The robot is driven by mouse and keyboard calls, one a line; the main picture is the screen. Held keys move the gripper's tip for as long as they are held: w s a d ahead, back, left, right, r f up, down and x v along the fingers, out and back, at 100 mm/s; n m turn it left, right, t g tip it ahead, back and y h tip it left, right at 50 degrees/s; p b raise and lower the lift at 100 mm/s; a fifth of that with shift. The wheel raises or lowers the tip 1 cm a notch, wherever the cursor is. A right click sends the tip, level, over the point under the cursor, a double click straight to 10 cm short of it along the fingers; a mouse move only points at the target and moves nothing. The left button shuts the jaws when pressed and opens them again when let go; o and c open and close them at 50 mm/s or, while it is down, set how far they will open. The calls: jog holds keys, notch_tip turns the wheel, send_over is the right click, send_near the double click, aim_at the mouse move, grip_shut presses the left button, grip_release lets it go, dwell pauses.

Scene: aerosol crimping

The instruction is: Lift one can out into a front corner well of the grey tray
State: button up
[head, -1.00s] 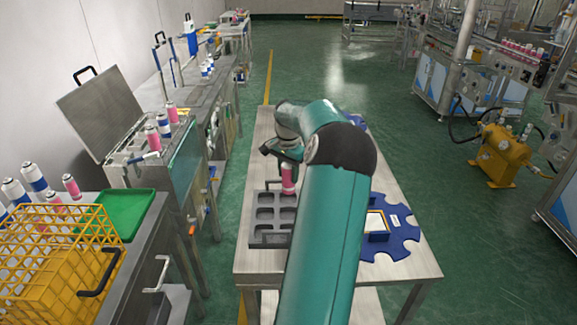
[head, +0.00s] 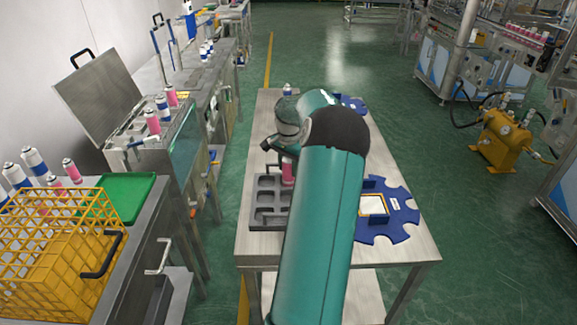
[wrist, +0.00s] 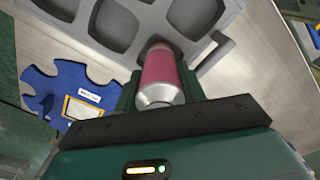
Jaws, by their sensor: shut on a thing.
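My gripper (wrist: 160,88) is shut on a pink can (wrist: 160,72), with one finger on each side of it. In the head view the pink can (head: 288,171) shows beside my arm at the far end of the grey tray (head: 253,203), on the right of its visible wells. The wells I see in the left column are empty. In the wrist view the can's far end meets the edge of the grey tray (wrist: 182,38). I cannot tell whether its base is inside a well. My arm hides the tray's right side.
The tray stands on a table (head: 256,245). A blue notched fixture (head: 398,222) lies right of my arm, and a can (head: 287,89) stands at the far edge. At left are a yellow crate (head: 60,235), a green tray (head: 125,197) and an open-lidded bath (head: 160,150).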

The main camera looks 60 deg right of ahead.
jog(key=shift+f, duration=0.5)
jog(key=o, duration=1.1)
jog(key=shift+c, duration=0.2)
notch_tip(320, 180, up, 14)
jog(key=shift+f, duration=0.15)
